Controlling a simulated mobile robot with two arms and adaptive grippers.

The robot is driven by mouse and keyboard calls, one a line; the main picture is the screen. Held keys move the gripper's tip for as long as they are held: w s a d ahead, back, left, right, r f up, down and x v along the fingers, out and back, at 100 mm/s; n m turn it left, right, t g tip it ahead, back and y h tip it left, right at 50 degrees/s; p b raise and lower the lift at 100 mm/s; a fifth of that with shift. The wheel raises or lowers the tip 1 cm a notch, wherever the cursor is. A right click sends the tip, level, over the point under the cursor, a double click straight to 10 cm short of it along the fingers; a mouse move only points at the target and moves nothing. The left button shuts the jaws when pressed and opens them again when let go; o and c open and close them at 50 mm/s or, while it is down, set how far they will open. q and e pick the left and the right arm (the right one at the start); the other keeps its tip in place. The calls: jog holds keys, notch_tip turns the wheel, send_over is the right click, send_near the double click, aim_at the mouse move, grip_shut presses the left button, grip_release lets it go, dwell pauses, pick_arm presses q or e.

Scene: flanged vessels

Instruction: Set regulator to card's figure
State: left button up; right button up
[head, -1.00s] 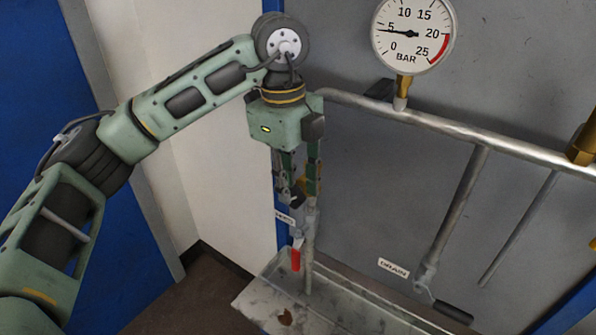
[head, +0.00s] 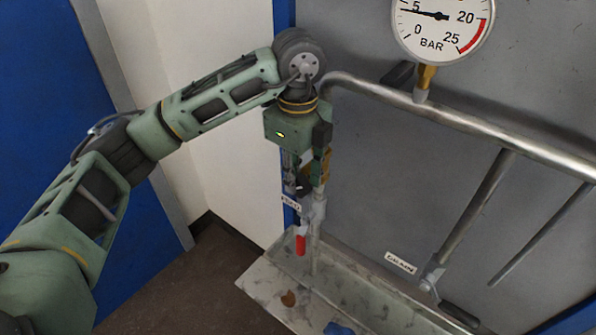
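The round white BAR gauge (head: 440,22) is cut off by the top edge of the head view; its needle points close to the 5. My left gripper (head: 306,188) hangs fingers-down in front of the left pipe end, just above a small valve with a red handle (head: 300,245). The handle hangs downward. The fingers overlap the pipe and valve, so I cannot tell whether they touch or how far they are closed. No card or regulator shows now. My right gripper is out of view.
A metal pipe (head: 480,130) runs along the grey panel, with a branch down to a valve beside the DRAIN label (head: 400,262). A stained metal tray (head: 275,278) lies below, with a blue object (head: 338,328) at the bottom edge.

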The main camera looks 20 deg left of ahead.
aim_at(310, 190)
pick_arm(q)
jog(key=shift+s+f, duration=0.1)
jog(key=shift+f, duration=0.05)
grip_shut()
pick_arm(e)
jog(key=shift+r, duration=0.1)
pick_arm(q)
jog(key=shift+y, duration=0.3)
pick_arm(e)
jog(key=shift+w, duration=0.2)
